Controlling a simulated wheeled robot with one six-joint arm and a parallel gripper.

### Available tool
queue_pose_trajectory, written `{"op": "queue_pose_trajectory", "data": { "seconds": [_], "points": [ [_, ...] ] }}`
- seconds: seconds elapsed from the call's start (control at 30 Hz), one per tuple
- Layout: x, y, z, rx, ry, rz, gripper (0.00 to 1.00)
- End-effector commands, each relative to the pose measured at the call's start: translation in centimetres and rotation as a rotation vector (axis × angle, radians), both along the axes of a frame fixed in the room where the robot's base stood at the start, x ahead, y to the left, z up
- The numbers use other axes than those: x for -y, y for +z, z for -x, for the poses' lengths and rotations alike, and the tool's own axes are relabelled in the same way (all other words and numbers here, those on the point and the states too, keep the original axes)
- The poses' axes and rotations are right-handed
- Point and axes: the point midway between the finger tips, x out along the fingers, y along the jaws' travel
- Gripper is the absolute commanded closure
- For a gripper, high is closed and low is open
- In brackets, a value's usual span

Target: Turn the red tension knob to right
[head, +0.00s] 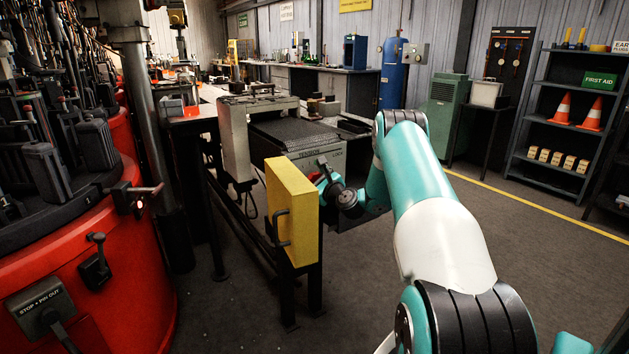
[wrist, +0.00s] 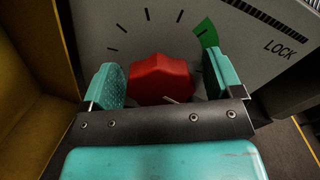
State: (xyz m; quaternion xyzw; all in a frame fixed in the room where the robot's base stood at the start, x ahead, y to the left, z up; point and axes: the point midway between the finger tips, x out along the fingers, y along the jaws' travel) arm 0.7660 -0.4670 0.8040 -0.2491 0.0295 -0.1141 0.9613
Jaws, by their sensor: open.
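The red tension knob (wrist: 162,78) is faceted and sits on a grey dial face with black tick marks in the wrist view. A green sector (wrist: 206,33) lies on the dial, up and to the right of the knob. My gripper (wrist: 164,76) is open, with one teal finger on each side of the knob. Small gaps seem to show beside the knob; I cannot tell whether either finger touches it. The knob's lower part is hidden by the gripper body. In the head view, my gripper (head: 323,180) is at the grey machine's front, and the knob is mostly hidden.
A yellow box-like guard (head: 292,212) with a black handle stands just left of my gripper. The grey machine (head: 320,157) is behind it. A LOCK label (wrist: 286,48) is right of the dial. A red rotary unit (head: 95,270) fills the left. Floor at right is clear.

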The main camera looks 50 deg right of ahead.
Motion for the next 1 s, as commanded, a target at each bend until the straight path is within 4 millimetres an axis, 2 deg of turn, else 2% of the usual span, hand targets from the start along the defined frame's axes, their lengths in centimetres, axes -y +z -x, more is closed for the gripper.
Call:
{"op": "queue_pose_trajectory", "data": {
  "seconds": [0.13, 0.17, 0.3, 0.37, 0.67, 1.0],
  "points": [
    [-0.01, -0.01, 0.02, 0.0, 0.0, 0.0, 0.14],
    [-0.01, -0.01, 0.02, 0.0, 0.0, 0.0, 0.19],
    [-0.01, -0.01, 0.04, 0.0, 0.0, 0.0, 0.51],
    [0.0, -0.01, 0.04, 0.0, 0.0, 0.0, 0.64],
    [-0.01, -0.07, 0.05, -0.006, 0.0, 0.025, 0.64],
    [-0.08, -0.29, 0.04, -0.052, 0.0, 0.22, 0.64]
  ]
}}
